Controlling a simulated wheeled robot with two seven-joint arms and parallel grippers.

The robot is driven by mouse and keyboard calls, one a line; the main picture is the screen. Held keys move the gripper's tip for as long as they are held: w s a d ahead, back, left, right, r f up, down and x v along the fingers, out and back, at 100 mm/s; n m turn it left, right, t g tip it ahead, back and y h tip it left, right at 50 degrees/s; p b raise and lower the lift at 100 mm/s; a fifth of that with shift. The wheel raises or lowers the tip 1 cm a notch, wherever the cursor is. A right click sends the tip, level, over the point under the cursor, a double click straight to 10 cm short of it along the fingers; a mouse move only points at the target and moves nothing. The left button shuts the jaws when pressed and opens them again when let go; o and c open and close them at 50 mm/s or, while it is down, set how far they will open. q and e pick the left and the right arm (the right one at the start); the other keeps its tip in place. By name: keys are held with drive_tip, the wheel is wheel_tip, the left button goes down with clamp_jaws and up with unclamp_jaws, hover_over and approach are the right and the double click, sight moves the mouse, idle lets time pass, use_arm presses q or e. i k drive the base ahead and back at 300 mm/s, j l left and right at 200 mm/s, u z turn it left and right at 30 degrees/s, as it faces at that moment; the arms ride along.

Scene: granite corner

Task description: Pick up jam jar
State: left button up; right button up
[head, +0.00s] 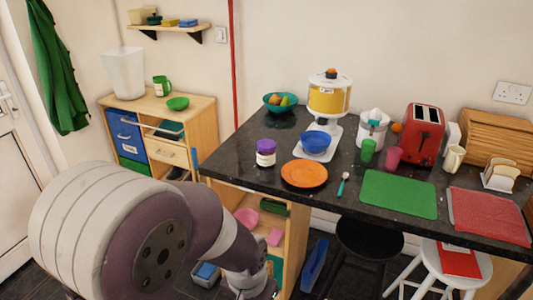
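The jam jar (265,153), with a purple lid and a pale label, stands upright on the dark granite counter (236,158) near its left end. It is behind and to the left of an orange plate (304,174). My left arm fills the lower left of the head view, below and in front of the counter. Its gripper is not visible. My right gripper is also out of view. Nothing touches the jar.
A blue bowl (315,143) sits on the white scale to the jar's right, and a teal fruit bowl (280,103) is behind it. A red toaster (425,134) and green mat (399,194) are further right. Stools (365,240) stand below the counter.

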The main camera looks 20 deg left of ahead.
sight(264, 160)
drive_tip(key=i+j+u, duration=0.2)
drive_tip(key=i+j, duration=0.4)
drive_tip(key=i+j+u, duration=0.15)
drive_tip(key=i+j, duration=0.4)
drive_tip(key=i+j+u, duration=0.2)
drive_tip(key=i+j, duration=0.25)
drive_tip(key=i, duration=0.25)
